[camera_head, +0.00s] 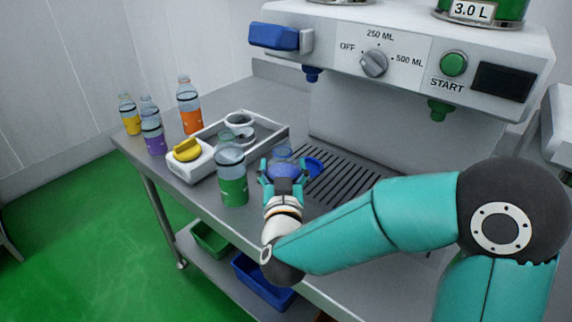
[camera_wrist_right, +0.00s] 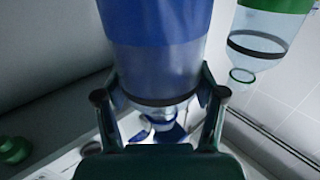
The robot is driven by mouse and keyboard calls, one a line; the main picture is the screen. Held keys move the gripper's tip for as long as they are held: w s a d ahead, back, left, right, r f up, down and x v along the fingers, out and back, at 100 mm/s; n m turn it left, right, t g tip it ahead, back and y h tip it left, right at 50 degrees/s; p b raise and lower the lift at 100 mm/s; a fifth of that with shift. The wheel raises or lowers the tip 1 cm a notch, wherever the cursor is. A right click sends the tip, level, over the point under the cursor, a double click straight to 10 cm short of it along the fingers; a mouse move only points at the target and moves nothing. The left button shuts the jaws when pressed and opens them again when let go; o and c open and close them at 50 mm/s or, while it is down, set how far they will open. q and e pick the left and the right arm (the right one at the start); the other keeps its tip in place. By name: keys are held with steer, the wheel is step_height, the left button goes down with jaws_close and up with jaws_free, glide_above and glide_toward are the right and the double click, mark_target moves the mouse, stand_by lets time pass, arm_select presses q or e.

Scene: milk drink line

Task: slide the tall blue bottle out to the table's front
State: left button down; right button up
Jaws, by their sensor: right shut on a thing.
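The tall blue bottle (camera_head: 283,168) stands near the drip grille in the head view, mostly hidden behind my right gripper (camera_head: 284,176). In the right wrist view the blue bottle (camera_wrist_right: 160,45) fills the upper middle, with its blue band, a dark ring and clear part showing. My right gripper (camera_wrist_right: 160,105) is shut on the blue bottle, one finger on each side of it. My left gripper is in neither view.
A green bottle (camera_head: 232,185) stands close to the left of my right gripper. A grey tray (camera_head: 274,137) lies behind it. Orange (camera_head: 190,118), purple (camera_head: 154,140) and yellow (camera_head: 130,122) bottles stand at the table's left end. The dispenser (camera_head: 400,55) rises behind the grille (camera_head: 345,178).

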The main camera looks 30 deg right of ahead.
steer(key=shift+s+a+r, duration=0.1)
steer(key=shift+s+a, duration=0.55)
steer(key=shift+a, duration=0.15)
steer(key=o, duration=1.7)
steer(key=shift+o, duration=0.2)
steer(key=shift+s, duration=0.1)
steer(key=b+v, duration=0.5)
steer(key=v, duration=0.9)
steer(key=shift+f+b, duration=0.2)
steer(key=shift+b, duration=0.15)
